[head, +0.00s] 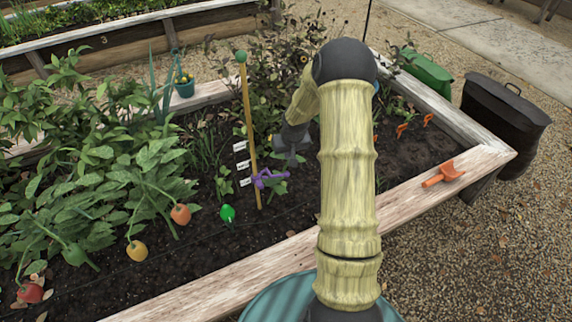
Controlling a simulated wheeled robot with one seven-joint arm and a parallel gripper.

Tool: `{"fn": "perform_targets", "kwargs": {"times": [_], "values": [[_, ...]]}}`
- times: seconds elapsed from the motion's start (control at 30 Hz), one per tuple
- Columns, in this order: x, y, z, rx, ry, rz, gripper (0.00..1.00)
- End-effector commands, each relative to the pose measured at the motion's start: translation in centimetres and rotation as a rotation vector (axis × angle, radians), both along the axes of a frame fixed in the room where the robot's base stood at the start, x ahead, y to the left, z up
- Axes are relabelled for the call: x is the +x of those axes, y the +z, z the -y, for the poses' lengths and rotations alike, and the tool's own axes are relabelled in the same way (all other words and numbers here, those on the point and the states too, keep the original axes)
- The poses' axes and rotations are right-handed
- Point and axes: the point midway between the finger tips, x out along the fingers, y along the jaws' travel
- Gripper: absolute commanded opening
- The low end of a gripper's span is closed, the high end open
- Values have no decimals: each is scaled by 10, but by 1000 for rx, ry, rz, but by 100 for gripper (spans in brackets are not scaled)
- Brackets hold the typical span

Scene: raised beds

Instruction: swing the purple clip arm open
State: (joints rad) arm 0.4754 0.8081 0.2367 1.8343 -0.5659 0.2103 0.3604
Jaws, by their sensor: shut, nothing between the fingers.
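The purple clip (266,180) is on a wooden stake (248,130) with a green ball on top, low on the stake near the soil. A thin purple part reaches to the right of the stake. It is too small to tell how far the clip arm stands open. My gripper (286,160) is just above and to the right of the clip, pointing down, shut and empty. It is small and dark here, and I cannot tell whether it touches the clip. My own arm hides part of the bed to the right.
White labels (241,165) stand left of the stake. Leafy plants with peppers (180,214) fill the left. A green object (228,213) lies on the soil. An orange trowel (444,173) rests on the bed's wooden rim (405,190). Bare soil lies at the right.

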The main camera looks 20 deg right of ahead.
Motion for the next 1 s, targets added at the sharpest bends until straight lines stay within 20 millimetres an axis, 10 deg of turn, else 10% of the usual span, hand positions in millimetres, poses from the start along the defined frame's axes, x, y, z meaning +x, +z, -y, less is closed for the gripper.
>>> {"fn": "perform_targets", "kwargs": {"times": [0.63,1.0], "values": [[28,-84,4,0,0,-1,0],[32,-94,5,0,1,0,0]]}}
